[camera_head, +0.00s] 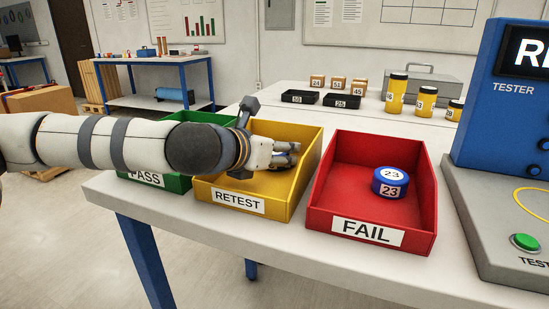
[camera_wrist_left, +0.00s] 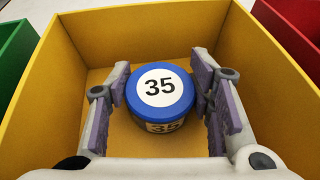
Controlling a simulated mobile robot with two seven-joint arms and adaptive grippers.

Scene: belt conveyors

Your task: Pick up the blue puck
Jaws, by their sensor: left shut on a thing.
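My left gripper (camera_head: 288,154) reaches into the yellow RETEST bin (camera_head: 225,198). In the left wrist view a blue puck with a white label reading 35 (camera_wrist_left: 160,95) is between the two purple-padded fingers, and the gripper is shut on it. Whether the puck touches the bin floor I cannot tell. In the head view this puck is hidden by the gripper and the bin wall. A second blue puck, labelled 23 (camera_head: 391,183), lies in the red FAIL bin (camera_head: 333,240) to the right. My right gripper is not in view.
The green PASS bin (camera_head: 178,184) is left of the yellow one, partly behind my arm. A blue tester (camera_head: 507,120) with a green button stands at the right. Black trays (camera_head: 341,102), small boxes (camera_head: 338,83) and yellow jars (camera_head: 396,95) are at the back.

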